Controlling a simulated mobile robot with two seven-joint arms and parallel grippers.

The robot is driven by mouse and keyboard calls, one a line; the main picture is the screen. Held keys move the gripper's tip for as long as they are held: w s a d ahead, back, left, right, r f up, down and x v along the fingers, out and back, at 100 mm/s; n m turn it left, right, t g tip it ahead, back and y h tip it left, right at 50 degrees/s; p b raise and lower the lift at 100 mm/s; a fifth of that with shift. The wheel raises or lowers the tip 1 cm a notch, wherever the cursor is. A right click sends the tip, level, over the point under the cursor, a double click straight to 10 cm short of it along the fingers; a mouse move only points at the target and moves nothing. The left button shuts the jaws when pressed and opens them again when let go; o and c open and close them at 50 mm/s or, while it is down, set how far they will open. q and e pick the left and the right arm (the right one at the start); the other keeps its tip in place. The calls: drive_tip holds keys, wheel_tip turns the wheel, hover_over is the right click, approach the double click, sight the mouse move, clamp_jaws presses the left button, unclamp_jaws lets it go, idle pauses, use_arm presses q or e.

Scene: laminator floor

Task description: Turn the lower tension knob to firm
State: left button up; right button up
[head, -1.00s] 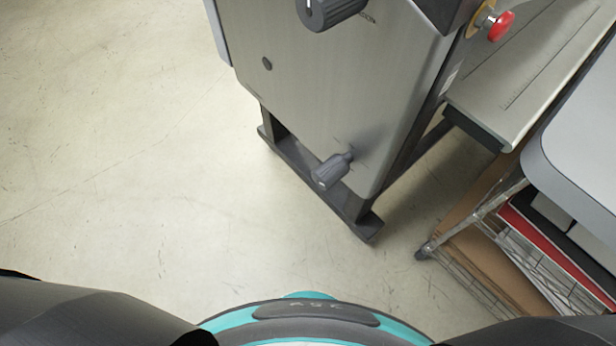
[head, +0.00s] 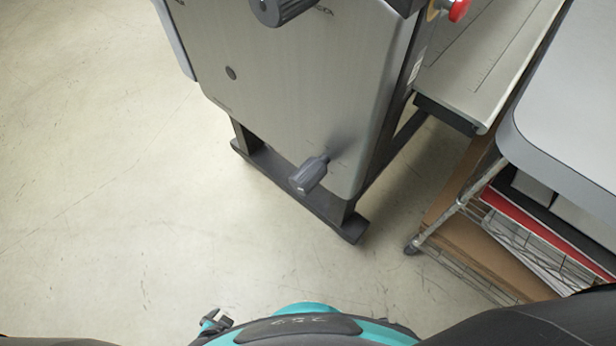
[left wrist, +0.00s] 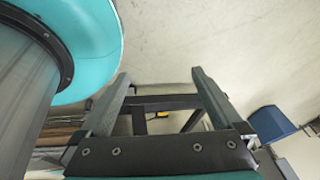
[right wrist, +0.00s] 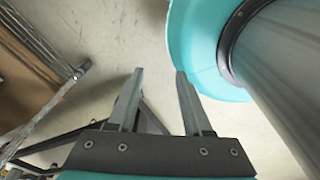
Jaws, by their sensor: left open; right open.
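The lower tension knob (head: 308,175) is a dark grey knob sticking out low on the grey laminator's side panel (head: 290,100). An upper dark knob (head: 280,8) is cut by the top edge of the head view. My left gripper (head: 214,322) shows small at the bottom of the head view, well apart from the knob. In the left wrist view its fingers (left wrist: 158,78) are open with nothing between them. My right gripper is not in the head view; in the right wrist view its fingers (right wrist: 158,75) are open and empty.
A red stop button (head: 459,10) is at the laminator's upper right. A grey table (head: 570,100) with a wire shelf (head: 520,235) stands at the right. The laminator's dark foot (head: 345,228) rests on the floor. The floor (head: 90,190) at the left is clear.

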use_arm(q)
drive_tip(key=w+r+m+t+h+b, duration=0.1)
drive_tip(key=w+m+t+b, duration=0.4)
drive_tip(key=w, duration=0.6)
use_arm(e)
drive_tip(key=w+a+f+t+b, duration=0.1)
drive_tip(key=w+a+f+b, duration=0.1)
drive_tip(key=w+b, duration=0.75)
use_arm(q)
drive_tip(key=m+t+h+b, duration=0.3)
drive_tip(key=m+h, duration=0.9)
drive_tip(key=m, duration=1.3)
approach(314, 168)
wheel_tip(314, 168, down, 3)
drive_tip(key=s+a, duration=0.2)
drive_tip(key=a, duration=0.1)
drive_tip(key=shift+t, duration=0.3)
drive_tip(key=x, duration=1.3)
drive_tip(key=shift+f+b, duration=0.1)
drive_tip(key=shift+b, duration=0.25)
drive_tip(key=shift+w+d, duration=0.55)
use_arm(e)
drive_tip(key=w+r+t, duration=0.1)
drive_tip(key=w+r, duration=0.5)
drive_tip(key=shift+w+a, duration=0.15)
drive_tip(key=shift+a, duration=0.15)
